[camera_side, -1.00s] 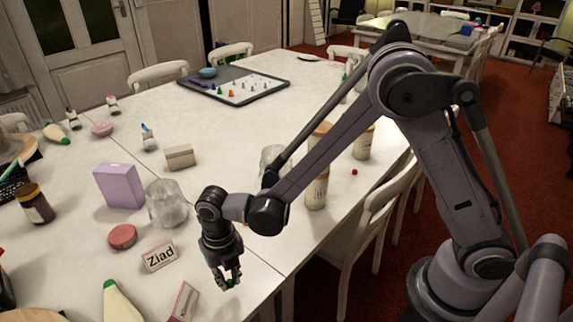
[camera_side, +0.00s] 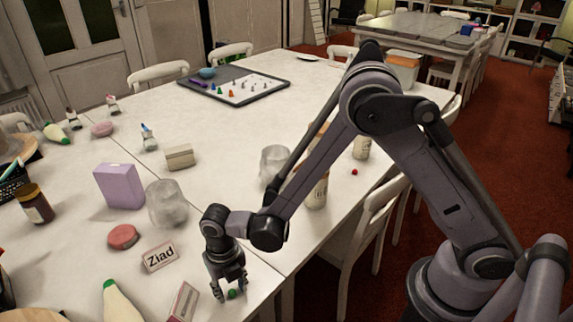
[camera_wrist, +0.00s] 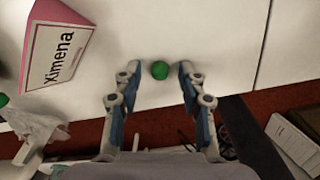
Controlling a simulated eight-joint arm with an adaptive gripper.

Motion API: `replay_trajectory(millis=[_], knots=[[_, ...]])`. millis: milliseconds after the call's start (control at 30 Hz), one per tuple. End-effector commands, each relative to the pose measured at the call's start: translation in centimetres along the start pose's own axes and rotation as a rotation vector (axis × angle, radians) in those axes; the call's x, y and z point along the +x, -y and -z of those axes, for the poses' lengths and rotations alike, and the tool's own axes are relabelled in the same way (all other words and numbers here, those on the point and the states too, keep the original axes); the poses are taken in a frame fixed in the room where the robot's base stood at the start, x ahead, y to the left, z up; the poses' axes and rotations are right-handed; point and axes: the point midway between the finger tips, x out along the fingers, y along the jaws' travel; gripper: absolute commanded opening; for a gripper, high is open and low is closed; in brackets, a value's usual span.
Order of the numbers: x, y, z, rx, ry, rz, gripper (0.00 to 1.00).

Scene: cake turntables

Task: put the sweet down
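The small round green sweet (camera_side: 233,294) appears to rest on the white table, near the edge. My gripper (camera_side: 231,290) points down over it, with its two fingers spread on either side. In the wrist view the green sweet (camera_wrist: 160,70) sits between the open fingertips (camera_wrist: 158,75), with a visible gap on both sides. Nothing is held.
A pink name card reading "Ximena" (camera_wrist: 60,50) stands close by. The "Ziad" card (camera_side: 160,256) and a red round tin (camera_side: 123,237) are farther left. A clear jar (camera_side: 167,204) stands behind. The table edge and a white chair (camera_side: 360,235) are to the right.

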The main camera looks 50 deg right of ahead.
Motion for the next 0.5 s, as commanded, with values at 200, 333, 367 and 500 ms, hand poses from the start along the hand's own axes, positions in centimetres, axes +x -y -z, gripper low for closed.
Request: replay_trajectory(millis=[200, 333, 367, 500], knots=[[-0.1, 0.0, 0.0, 0.0, 0.0, 0.0, 0.41], [-0.9, 0.0, 0.0, 0.0, 0.0, 0.0, 0.41], [-1.2, 0.0, 0.0, 0.0, 0.0, 0.0, 0.41], [-3.2, 0.0, 0.0, 0.0, 0.0, 0.0, 0.41]])
